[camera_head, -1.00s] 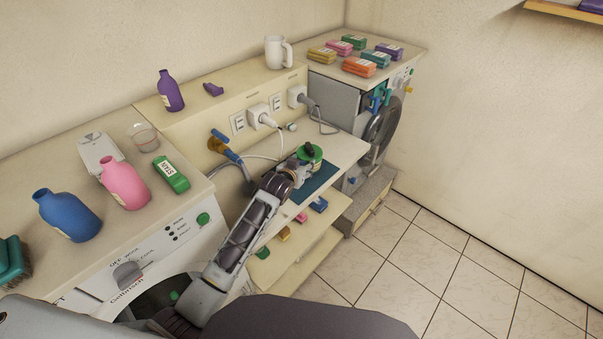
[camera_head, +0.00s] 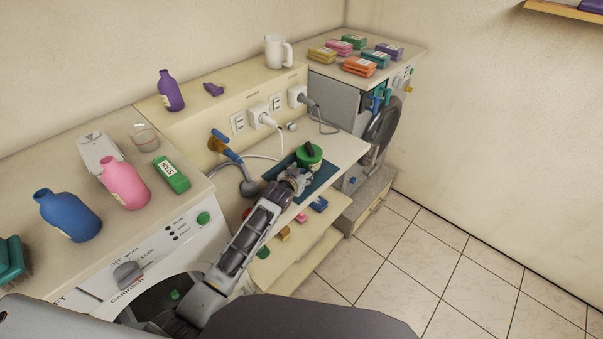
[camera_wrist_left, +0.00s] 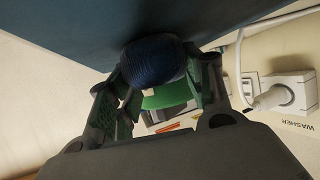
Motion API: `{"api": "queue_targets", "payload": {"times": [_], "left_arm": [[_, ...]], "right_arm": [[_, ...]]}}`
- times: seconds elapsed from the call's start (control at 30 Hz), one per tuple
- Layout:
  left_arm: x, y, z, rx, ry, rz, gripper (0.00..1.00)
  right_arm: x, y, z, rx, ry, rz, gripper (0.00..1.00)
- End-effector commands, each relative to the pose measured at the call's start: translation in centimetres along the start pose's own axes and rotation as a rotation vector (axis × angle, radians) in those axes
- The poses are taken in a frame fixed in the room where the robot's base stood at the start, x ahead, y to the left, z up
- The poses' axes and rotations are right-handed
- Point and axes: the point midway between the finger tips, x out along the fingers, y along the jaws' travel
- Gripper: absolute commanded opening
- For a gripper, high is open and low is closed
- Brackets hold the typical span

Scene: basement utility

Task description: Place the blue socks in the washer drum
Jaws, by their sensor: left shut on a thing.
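My left gripper (camera_head: 297,181) is over the front edge of the dark blue mat (camera_head: 318,178) on the shelf. In the left wrist view, its fingers (camera_wrist_left: 160,85) are shut on a dark blue, ribbed, rolled bundle, the blue socks (camera_wrist_left: 153,62). The washer (camera_head: 90,288) is at the lower left. Its dark round drum opening (camera_head: 150,300) is partly hidden by my arm, and a small green thing (camera_head: 174,295) shows there. My right gripper is not in view.
Blue (camera_head: 68,215) and pink (camera_head: 124,184) bottles and a green box (camera_head: 171,174) stand on the washer top. A hose (camera_head: 248,178) and cables run along the wall. Lower shelves (camera_head: 300,250) hold small coloured items.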

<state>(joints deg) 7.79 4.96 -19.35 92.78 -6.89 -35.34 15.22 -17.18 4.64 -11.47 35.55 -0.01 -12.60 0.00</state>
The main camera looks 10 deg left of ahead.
Motion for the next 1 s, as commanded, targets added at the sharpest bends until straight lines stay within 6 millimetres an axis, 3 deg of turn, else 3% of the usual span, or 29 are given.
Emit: {"api": "queue_targets", "payload": {"times": [0.27,0.3,0.43,1.0], "left_arm": [[0.10,0.01,0.22,0.000,0.000,0.000,0.26],[0.09,0.00,0.21,0.000,-0.001,0.000,0.56],[0.08,0.00,0.20,0.000,-0.001,0.000,0.72],[-0.44,-0.02,0.05,0.000,-0.001,0.000,0.72]], "right_arm": [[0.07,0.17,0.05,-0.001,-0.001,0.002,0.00],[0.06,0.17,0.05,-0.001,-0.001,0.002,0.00],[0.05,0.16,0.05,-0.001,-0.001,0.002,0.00],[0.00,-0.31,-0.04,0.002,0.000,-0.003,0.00]]}}
